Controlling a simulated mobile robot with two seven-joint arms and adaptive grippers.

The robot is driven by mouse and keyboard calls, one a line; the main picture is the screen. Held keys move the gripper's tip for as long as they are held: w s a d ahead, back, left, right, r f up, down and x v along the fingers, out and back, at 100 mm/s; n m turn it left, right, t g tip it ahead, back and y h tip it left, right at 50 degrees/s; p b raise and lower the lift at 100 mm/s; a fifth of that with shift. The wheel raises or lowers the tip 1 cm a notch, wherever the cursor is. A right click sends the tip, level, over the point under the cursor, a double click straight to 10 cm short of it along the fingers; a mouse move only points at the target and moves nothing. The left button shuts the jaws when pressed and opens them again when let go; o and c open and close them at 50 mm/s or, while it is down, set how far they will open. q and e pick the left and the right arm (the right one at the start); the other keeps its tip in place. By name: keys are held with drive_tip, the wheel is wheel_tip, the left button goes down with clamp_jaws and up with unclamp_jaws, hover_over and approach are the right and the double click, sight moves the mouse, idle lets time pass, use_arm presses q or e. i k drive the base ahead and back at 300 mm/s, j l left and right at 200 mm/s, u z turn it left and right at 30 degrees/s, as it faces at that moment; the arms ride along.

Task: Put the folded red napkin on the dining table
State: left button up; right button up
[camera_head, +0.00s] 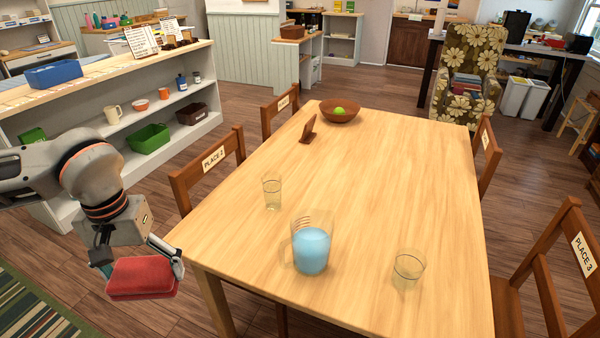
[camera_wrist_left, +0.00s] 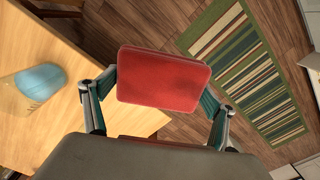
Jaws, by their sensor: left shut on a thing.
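The folded red napkin (camera_head: 143,278) is held in my left gripper (camera_head: 137,268), which is shut on it. In the head view they are off the near left corner of the dining table (camera_head: 390,160), over the floor. The left wrist view shows the napkin (camera_wrist_left: 163,78) between the two fingers (camera_wrist_left: 157,100), with the table edge (camera_wrist_left: 60,110) to its left. The wooden table has a bare area along its near left side. My right gripper is not in view.
A jug of blue liquid (camera_head: 311,250), a glass (camera_head: 272,193) and another glass (camera_head: 408,268) stand on the table. A bowl with green fruit (camera_head: 340,111) and a small brown stand (camera_head: 308,129) are farther back. Chairs, including the PLACE 2 chair (camera_head: 208,165), surround it. A shelf (camera_head: 110,90) stands left.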

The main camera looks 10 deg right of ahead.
sight(430, 246)
drive_tip(key=i+z, duration=0.1)
drive_tip(key=z, duration=0.3)
drive_tip(key=i+z, duration=0.1)
drive_tip(key=z, duration=0.25)
drive_tip(key=i+z, duration=0.1)
drive_tip(key=z, duration=0.3)
drive_tip(key=i+j+z, duration=0.15)
drive_tip(key=z, duration=0.35)
drive_tip(key=i+j+z, duration=0.15)
drive_tip(key=j+z, duration=0.2)
drive_tip(key=z, duration=0.15)
drive_tip(key=j+z, duration=0.25)
drive_tip(key=z, duration=0.2)
drive_tip(key=i+j, duration=0.05)
